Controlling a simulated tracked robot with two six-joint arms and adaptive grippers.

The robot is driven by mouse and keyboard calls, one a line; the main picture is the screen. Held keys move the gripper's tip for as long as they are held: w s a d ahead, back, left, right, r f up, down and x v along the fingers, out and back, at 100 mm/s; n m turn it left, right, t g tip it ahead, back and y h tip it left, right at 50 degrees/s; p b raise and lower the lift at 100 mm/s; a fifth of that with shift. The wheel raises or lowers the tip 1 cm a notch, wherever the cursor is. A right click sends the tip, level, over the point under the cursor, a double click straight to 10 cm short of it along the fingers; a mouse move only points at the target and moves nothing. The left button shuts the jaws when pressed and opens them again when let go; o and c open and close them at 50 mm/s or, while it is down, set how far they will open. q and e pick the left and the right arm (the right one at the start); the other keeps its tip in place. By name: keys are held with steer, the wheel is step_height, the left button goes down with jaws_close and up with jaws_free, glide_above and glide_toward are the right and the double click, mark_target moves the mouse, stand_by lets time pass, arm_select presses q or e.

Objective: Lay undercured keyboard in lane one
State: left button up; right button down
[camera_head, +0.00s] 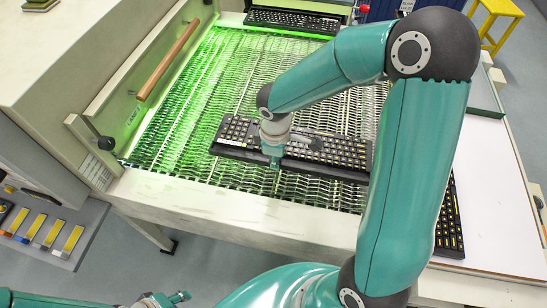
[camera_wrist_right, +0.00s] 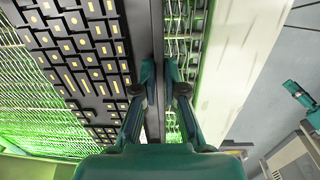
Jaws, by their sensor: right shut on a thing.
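A black keyboard (camera_head: 330,152) with yellow-marked keys lies level across the wire mesh belt (camera_head: 185,125), its left end in the green-lit part. My right gripper (camera_head: 273,162) is shut on its near long edge, left of the middle. In the right wrist view the fingers (camera_wrist_right: 165,88) pinch the rim of the keyboard (camera_wrist_right: 85,50). I cannot tell whether the keyboard touches the mesh or hangs just above it. My left gripper (camera_head: 168,298) is at the bottom left of the head view, away from the belt; its jaws are too small to judge.
A second keyboard (camera_head: 290,20) lies at the belt's far end. Another keyboard (camera_head: 449,225) lies on the white table (camera_head: 497,190) at right, partly behind my right arm. A wooden handle bar (camera_head: 168,60) runs along the belt's left side. The near-left mesh is bare.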

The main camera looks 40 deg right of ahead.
steer(key=b, duration=0.4)
glide_above(276, 180)
steer(key=shift+s+a+f, duration=0.1)
steer(key=shift+a+f, duration=0.05)
steer(key=shift+f, duration=2.6)
steer(key=shift+f+b, duration=0.8)
steer(key=shift+b, duration=0.25)
steer(key=shift+f+b, duration=0.3)
steer(key=shift+f, duration=0.05)
steer(key=c, duration=1.2)
jaws_free()
steer(key=shift+r+p, duration=2.75)
steer(key=shift+r, duration=0.85)
